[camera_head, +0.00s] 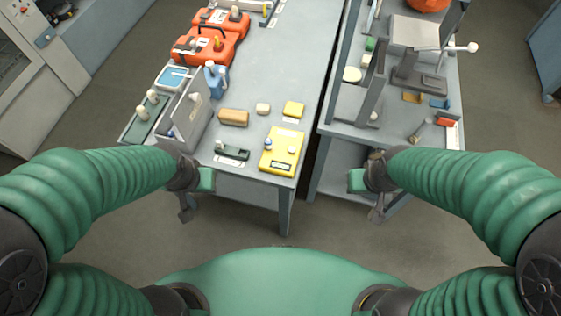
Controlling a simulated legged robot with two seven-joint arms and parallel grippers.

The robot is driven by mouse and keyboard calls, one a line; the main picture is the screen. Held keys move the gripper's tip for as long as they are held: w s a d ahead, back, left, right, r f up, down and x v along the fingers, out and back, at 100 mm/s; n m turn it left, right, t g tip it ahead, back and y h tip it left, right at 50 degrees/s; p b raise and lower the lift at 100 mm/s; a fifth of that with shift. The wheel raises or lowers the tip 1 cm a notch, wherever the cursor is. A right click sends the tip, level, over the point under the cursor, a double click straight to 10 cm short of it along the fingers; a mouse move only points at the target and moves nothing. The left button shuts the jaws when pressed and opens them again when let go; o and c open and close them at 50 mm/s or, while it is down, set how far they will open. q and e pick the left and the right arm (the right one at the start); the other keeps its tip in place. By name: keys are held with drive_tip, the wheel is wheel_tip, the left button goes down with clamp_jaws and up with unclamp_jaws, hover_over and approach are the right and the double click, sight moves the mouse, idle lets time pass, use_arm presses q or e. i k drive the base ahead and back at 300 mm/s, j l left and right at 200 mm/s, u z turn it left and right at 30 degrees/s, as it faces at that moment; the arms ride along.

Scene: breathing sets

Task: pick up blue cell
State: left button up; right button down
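Two blue things stand out, and I cannot tell for certain which is the blue cell. One is an upright blue canister-like object (215,80) on the left table, beside a grey upright case. The other is a small blue block (439,103) on the right table. My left gripper (194,194) hangs in front of the left table's near edge, apart from both. My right gripper (368,193) hangs near the front left corner of the right table, also apart from both. No object shows in either gripper; their finger gaps are unclear.
The left table (290,60) holds orange cases (212,45), a grey case (187,108), a tan block (233,117) and a yellow device (282,148). The right table (400,128) carries grey upright equipment (415,50) and an orange-red block (446,122). A narrow gap separates the tables.

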sight(268, 141)
drive_tip(key=j+z, duration=0.35)
drive_tip(key=i+j+z, duration=0.1)
drive_tip(key=j+z, duration=0.6)
drive_tip(key=l, duration=0.1)
